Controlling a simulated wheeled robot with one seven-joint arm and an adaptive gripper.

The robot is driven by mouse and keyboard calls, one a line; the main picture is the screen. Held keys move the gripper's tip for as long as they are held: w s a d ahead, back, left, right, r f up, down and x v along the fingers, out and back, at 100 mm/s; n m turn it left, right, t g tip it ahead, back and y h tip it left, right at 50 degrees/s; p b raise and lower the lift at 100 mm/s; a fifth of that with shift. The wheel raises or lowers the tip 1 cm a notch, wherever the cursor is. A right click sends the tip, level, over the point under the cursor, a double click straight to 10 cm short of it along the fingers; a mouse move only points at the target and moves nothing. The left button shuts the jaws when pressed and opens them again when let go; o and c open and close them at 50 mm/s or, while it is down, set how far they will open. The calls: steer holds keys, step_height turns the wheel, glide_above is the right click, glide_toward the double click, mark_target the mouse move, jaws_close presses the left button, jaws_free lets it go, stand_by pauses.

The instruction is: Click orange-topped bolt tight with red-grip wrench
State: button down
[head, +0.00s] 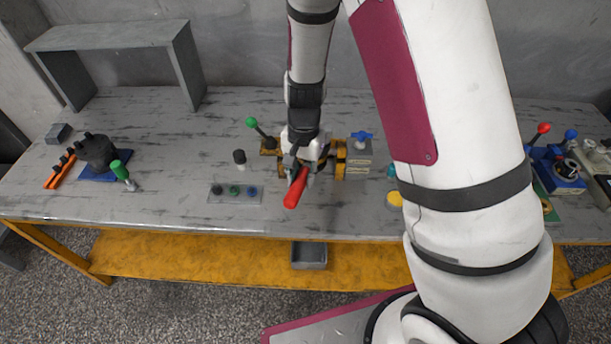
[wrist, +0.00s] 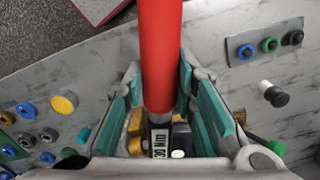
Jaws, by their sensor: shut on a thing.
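The red-grip wrench (head: 296,188) is in my gripper (head: 299,167), its red handle pointing down and toward the front edge of the bench. In the wrist view the red handle (wrist: 160,50) rises between the teal-padded fingers of my gripper (wrist: 160,92), which are shut on the wrench. A label reading 30 Nm (wrist: 159,142) shows below the grip. The wrench head is hidden. The hydraulic motor (head: 340,160), with yellow-orange parts, is behind and beside my gripper. I cannot make out the orange-topped bolt; my gripper and arm cover part of the motor.
A green-ball lever (head: 251,122) stands by the motor. A yellow disc (head: 394,199) lies right. A green-handled tool (head: 121,171) is far left. The left-middle bench is clear.

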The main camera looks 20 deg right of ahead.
steer(key=shift+w+a+m, duration=0.35)
steer(key=shift+w+m, duration=0.05)
steer(key=shift+w, duration=0.3)
steer(key=shift+w+a, duration=0.1)
steer(key=shift+a, duration=0.05)
steer(key=shift+w+a+m, duration=0.9)
steer(key=shift+w+m, duration=0.05)
steer(key=shift+m, duration=0.05)
steer(key=shift+s+d, duration=0.2)
steer(key=shift+s, duration=0.05)
stand_by(0.3)
